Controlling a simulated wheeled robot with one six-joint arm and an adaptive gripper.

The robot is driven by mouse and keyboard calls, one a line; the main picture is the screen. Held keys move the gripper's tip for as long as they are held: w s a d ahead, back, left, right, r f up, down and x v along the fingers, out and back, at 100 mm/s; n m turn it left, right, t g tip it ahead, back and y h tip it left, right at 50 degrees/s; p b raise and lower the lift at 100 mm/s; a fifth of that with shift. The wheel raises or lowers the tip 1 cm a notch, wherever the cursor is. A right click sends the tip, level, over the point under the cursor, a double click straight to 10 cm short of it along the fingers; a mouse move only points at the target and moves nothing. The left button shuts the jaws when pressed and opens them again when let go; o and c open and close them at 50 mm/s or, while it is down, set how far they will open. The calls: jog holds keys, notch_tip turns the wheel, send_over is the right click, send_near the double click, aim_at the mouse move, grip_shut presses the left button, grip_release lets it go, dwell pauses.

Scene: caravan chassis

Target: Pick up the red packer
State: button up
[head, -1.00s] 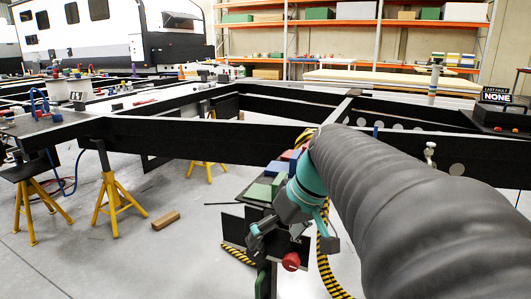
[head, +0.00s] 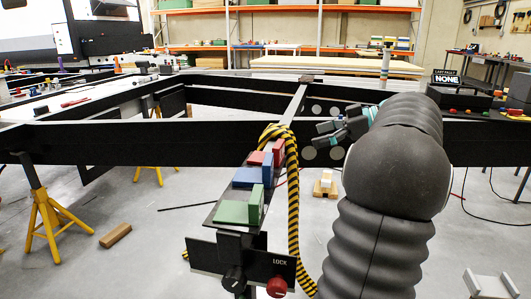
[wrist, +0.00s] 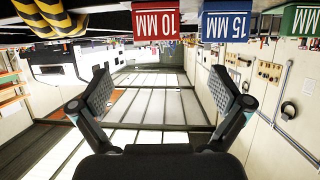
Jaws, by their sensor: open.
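The red packer (head: 278,151) lies at the far end of a row of coloured packers on a narrow dark tray, beside a black-and-yellow striped rope. In the wrist view its red face, marked 10 MM (wrist: 157,20), is at the top edge, left of centre. My gripper (head: 322,135) is to the right of the red packer in the head view, in front of the dark beam, and apart from it. In the wrist view my gripper (wrist: 162,87) is open, with nothing between its fingers.
The blue packer (head: 246,177) and green packer (head: 231,212) sit nearer on the tray. The striped rope (head: 291,190) hangs beside them. A LOCK panel (head: 262,265) with a red knob is in front. A long black chassis beam (head: 110,145) runs behind.

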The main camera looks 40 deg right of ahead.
aim_at(282, 148)
jog(key=x, duration=0.7)
jog(key=f+p+x, duration=0.1)
jog(key=x, duration=0.3)
jog(key=shift+w+d+f, duration=0.1)
jog(key=shift+w+d, duration=0.1)
jog(key=c, duration=1.2)
